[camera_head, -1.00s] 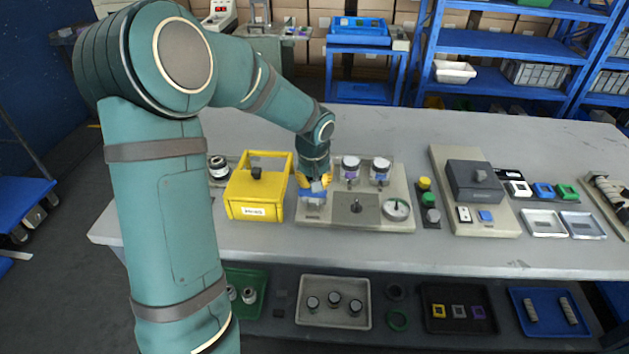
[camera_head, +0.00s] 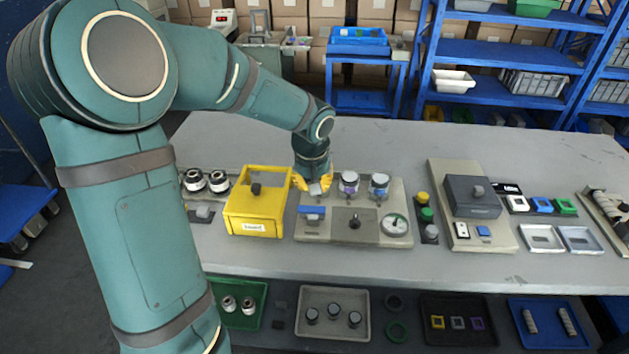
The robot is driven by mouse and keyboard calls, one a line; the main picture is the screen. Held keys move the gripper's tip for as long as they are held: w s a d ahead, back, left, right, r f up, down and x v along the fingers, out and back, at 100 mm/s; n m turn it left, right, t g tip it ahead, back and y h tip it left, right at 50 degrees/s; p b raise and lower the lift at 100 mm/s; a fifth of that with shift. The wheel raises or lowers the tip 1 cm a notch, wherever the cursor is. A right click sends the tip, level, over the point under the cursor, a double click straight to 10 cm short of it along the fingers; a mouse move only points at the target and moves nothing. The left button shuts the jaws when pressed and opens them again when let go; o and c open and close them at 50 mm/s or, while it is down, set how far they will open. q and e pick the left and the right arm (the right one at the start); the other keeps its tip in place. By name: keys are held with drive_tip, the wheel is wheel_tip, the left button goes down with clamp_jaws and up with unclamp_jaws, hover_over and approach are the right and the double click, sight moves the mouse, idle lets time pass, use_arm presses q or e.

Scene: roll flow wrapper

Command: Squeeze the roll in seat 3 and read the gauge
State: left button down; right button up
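The grey test station (camera_head: 283,222) stands mid-table, with a blue bar (camera_head: 312,211) at its front left, a dark knob plate (camera_head: 354,222) and a round white gauge (camera_head: 395,224) at front right. The gauge reading is too small to make out. Two rolls stand upright in its back row, one with a purple band (camera_head: 348,184) and one with a blue band (camera_head: 379,187). My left gripper (camera_head: 314,184) points down just left of the purple-banded roll, behind the blue bar. Its yellow fingers look spread, with a small grey piece between them; what lies under the hand is hidden. My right gripper is out of view.
A yellow box (camera_head: 257,214) stands close left of the station, beside black-and-white rolls (camera_head: 218,181). A button column (camera_head: 427,214) and a grey device (camera_head: 472,197) stand to the right. Trays (camera_head: 545,239) lie farther right. The table behind the station is clear.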

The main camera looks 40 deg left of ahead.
use_arm(q)
drive_tip(key=shift+s+d+r, duration=0.3)
drive_tip(key=shift+s+r, duration=0.15)
drive_tip(key=shift+r, duration=0.05)
drive_tip(key=shift+s+d+r, duration=0.25)
drive_tip(key=shift+s+r, duration=0.15)
drive_tip(key=shift+r, duration=0.1)
drive_tip(key=d+f+m+h, duration=0.1)
drive_tip(key=d+f, duration=0.3)
drive_tip(key=f, duration=0.1)
drive_tip(key=d+f+m+h, duration=0.1)
drive_tip(key=d+f, duration=0.3)
drive_tip(key=f, duration=0.1)
drive_tip(key=d+f+m+h, duration=0.1)
drive_tip(key=d+f, duration=0.4)
drive_tip(key=shift+s+f+g+h, duration=0.2)
drive_tip(key=shift+s+g+h, duration=0.1)
drive_tip(key=s+d+f+m+h, duration=0.1)
drive_tip(key=s+d+f, duration=0.8)
drive_tip(key=f, duration=0.4)
drive_tip(key=shift+s+d+m+h, duration=0.3)
drive_tip(key=shift+s+d+h, duration=0.1)
drive_tip(key=shift+d, duration=0.25)
idle(0.8)
